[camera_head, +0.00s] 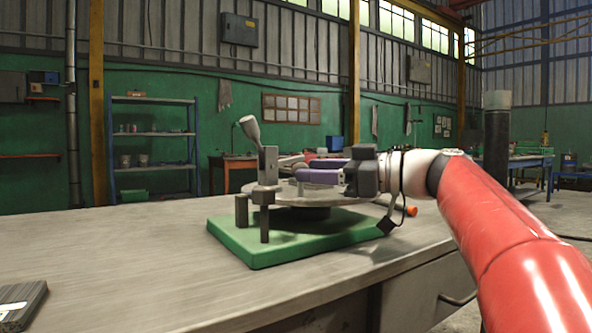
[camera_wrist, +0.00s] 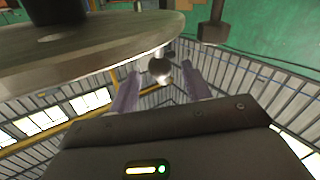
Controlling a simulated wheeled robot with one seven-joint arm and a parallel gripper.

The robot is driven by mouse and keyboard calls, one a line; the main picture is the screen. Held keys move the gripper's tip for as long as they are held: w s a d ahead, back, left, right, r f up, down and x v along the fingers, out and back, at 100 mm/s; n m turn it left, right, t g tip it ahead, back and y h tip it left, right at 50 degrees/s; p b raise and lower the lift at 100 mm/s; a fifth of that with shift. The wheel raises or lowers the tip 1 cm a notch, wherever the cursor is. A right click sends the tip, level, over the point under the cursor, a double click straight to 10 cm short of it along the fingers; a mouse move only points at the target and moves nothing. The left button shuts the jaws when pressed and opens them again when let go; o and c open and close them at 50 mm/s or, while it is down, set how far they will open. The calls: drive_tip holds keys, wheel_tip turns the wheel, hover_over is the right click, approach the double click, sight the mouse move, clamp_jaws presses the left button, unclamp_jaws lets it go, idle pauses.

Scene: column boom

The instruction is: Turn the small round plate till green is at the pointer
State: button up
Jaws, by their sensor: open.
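The small round plate (camera_head: 283,196) is a grey disc standing on a dark hub above a green base (camera_head: 250,244). Its edge fills the upper left of the wrist view (camera_wrist: 90,55). My gripper (camera_head: 299,169) reaches in from the right at the plate's top level, its purple fingers spread. In the wrist view, a round grey knob (camera_wrist: 159,69) by the plate's rim shows between my open fingers (camera_wrist: 160,74); I cannot tell if they touch it. A dark upright post (camera_head: 265,180) stands at the front, perhaps the pointer. No green mark on the plate is visible.
A pale lever with a rounded end (camera_head: 249,127) rises behind the post. An orange-tipped handle (camera_head: 410,211) shows under my wrist. A dark ribbed block (camera_head: 22,303) lies at the table's near left.

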drive_tip(key=shift+x, duration=1.75)
clamp_jaws()
